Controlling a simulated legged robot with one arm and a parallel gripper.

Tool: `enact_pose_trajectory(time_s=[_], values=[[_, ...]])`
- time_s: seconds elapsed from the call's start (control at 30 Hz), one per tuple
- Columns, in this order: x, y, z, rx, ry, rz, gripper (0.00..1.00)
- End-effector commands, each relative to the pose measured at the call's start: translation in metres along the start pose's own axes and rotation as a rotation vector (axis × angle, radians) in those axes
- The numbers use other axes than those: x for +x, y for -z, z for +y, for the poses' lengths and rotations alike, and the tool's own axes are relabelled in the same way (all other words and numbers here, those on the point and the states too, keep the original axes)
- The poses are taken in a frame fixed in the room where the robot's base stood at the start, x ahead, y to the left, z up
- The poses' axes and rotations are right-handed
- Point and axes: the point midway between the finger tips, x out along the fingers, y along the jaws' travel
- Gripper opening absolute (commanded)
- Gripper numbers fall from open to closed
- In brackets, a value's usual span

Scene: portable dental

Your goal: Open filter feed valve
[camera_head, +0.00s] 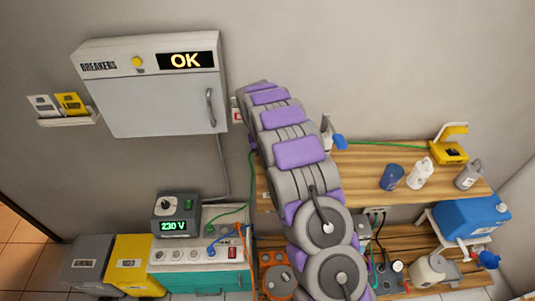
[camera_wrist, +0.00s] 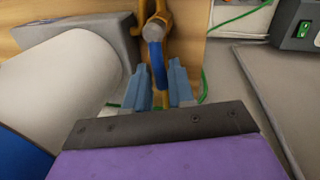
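In the wrist view, a brass-coloured pipe fitting (camera_wrist: 163,14) stands against a wooden panel. It has a pale round cap and a narrow blue lever (camera_wrist: 158,66) pointing down toward my gripper. My gripper (camera_wrist: 159,76) has its two blue-grey fingers apart, one on each side of the blue lever. The lever's lower end lies between the fingers; I cannot tell whether either finger touches it. In the head view, my arm hides the gripper and this valve.
A large white cylinder (camera_wrist: 50,80) fills the left of the wrist view, close to my gripper. A grey box with a green switch (camera_wrist: 303,29) is at upper right. The head view shows a breaker cabinet (camera_head: 165,100), a 230 V unit (camera_head: 175,211) and a wooden shelf (camera_head: 365,160).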

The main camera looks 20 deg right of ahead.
Motion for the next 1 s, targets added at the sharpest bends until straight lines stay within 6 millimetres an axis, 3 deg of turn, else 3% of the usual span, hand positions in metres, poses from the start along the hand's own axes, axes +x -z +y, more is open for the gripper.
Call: enact_pose_trajectory(time_s=[0.17,0.57,1.0], values=[[-0.001,0.002,0.000,0.000,0.000,0.005,0.41],[-0.002,0.002,-0.003,-0.055,0.000,0.018,0.42],[-0.005,-0.006,-0.022,-0.534,-0.001,0.117,0.42]])
